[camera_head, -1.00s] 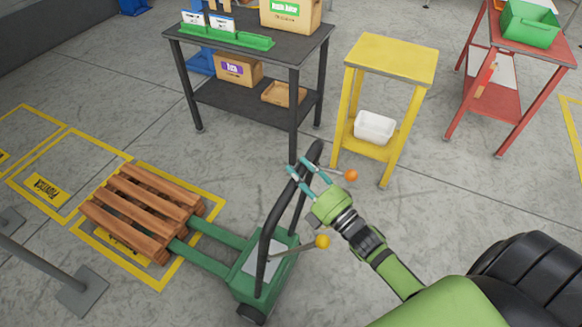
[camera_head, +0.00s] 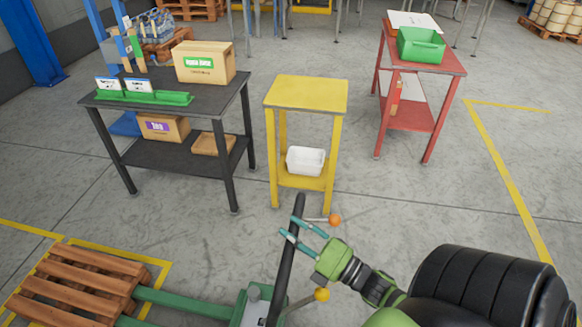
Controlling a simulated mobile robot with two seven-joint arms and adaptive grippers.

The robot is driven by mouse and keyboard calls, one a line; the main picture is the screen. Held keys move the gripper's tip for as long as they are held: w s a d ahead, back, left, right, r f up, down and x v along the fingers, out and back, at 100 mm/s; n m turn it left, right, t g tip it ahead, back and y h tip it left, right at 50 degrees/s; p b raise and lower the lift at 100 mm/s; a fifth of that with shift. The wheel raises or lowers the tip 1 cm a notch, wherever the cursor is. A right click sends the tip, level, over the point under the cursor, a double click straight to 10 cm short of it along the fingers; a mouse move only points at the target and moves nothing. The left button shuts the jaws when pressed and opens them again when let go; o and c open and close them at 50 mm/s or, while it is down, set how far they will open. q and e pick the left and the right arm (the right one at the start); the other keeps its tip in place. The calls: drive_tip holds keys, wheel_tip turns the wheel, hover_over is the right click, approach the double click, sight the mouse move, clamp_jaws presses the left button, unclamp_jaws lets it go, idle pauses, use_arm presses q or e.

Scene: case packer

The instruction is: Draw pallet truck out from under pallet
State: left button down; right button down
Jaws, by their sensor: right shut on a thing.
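The green pallet truck (camera_head: 249,306) is at the bottom centre of the head view, its lower part cut off by the frame edge. Its green forks (camera_head: 185,302) reach left to the wooden pallet (camera_head: 82,281); their tips are hidden, apparently under its slats. The black handle (camera_head: 285,262) stands up from the truck, leaning slightly right. My right gripper (camera_head: 291,227) is shut on the handle's upper part, its teal fingers around the bar. My left gripper is out of view.
A black table (camera_head: 152,117) with boxes stands behind on the left. A yellow stand (camera_head: 306,92) with a white bin (camera_head: 305,160) is just beyond the handle. A red table (camera_head: 421,62) stands at the back right. Floor to the right is clear beside my black base.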

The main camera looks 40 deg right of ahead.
drive_tip(key=c, duration=0.8)
unclamp_jaws()
drive_tip(key=shift+s+d, duration=0.1)
drive_tip(key=shift+s, duration=0.05)
drive_tip(key=v, duration=1.2)
